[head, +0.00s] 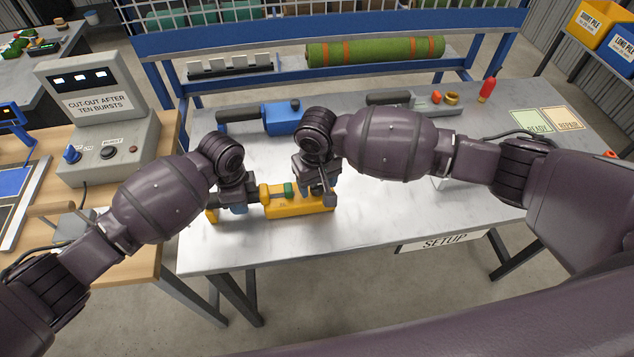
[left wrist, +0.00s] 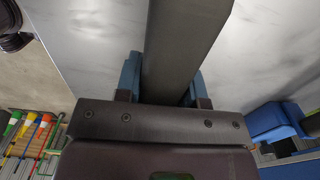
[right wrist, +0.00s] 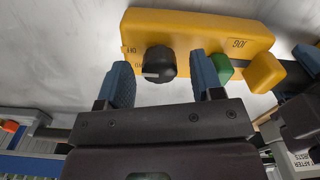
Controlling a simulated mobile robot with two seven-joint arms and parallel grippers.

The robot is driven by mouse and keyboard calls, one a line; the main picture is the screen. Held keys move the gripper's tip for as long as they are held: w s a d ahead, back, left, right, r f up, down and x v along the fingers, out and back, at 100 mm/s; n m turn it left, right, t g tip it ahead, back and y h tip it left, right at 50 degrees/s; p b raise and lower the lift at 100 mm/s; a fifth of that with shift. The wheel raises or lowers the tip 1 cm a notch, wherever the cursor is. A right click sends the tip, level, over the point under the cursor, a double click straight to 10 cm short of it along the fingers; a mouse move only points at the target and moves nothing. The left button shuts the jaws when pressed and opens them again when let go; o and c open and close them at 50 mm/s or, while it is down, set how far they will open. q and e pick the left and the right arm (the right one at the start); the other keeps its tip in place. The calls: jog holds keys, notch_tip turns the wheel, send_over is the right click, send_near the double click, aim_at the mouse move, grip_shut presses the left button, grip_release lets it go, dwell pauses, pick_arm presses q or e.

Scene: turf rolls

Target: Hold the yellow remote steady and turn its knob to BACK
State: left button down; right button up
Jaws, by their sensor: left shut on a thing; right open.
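The yellow remote (head: 300,210) lies on the metal bench near its front edge. In the right wrist view the remote (right wrist: 200,28) shows a black round knob (right wrist: 160,63) with a pale pointer mark, a green button (right wrist: 222,68) and small lettering, upside down. My left gripper (head: 238,206) is shut on the remote's dark handle; the left wrist view shows a dark bar (left wrist: 182,45) between its fingers. My right gripper (right wrist: 163,78) is open above the remote, its fingers on either side of the knob. The knob is hidden in the head view; its lettering is partly covered.
A blue remote (head: 282,118) and another dark-handled device (head: 390,98) lie behind on the bench. A green turf roll (head: 375,50) sits on the rack. A grey cut-out box (head: 100,115) stands on the wooden table at left. Bare bench lies right of the yellow remote.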

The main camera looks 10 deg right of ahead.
pick_arm(q)
jog(key=shift+a+f, duration=0.15)
pick_arm(e)
jog(key=shift+f, duration=0.35)
jog(key=shift+c, duration=0.2)
jog(key=c, duration=0.9)
